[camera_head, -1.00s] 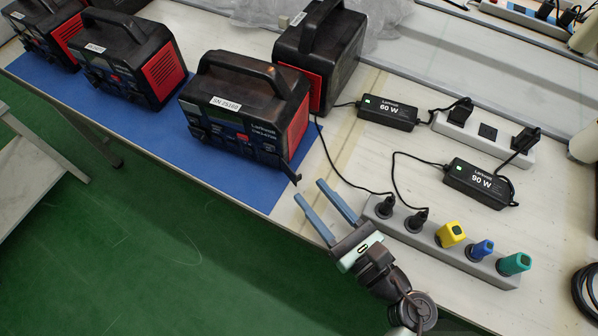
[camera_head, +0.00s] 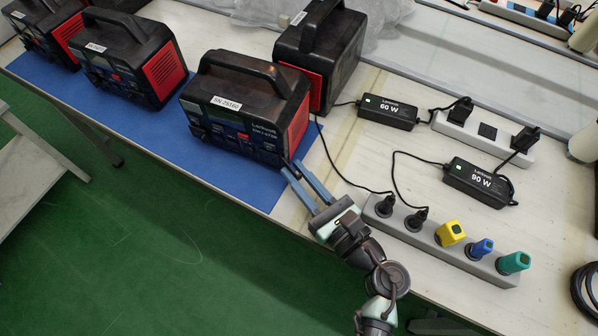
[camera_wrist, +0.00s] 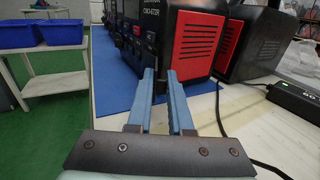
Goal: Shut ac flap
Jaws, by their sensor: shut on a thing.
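The nearest power station is black with red sides and the label SN 25160. It stands on the blue mat, with its front towards the floor side (camera_head: 240,125); its lower front and red side also show in the wrist view (camera_wrist: 194,48). My gripper (camera_head: 292,168) is at its lower front right corner, where the small dark AC flap sticks out. The two blue fingers (camera_wrist: 160,74) are shut on the flap with a narrow gap between them. The flap is mostly hidden by the fingers, so its exact angle cannot be told.
A grey power strip (camera_head: 455,249) with several plugs lies right of my gripper. Black cables and the 60 W (camera_head: 388,112) and 90 W (camera_head: 479,183) adapters lie behind it. Other power stations (camera_head: 128,60) stand left. The table's front edge is close.

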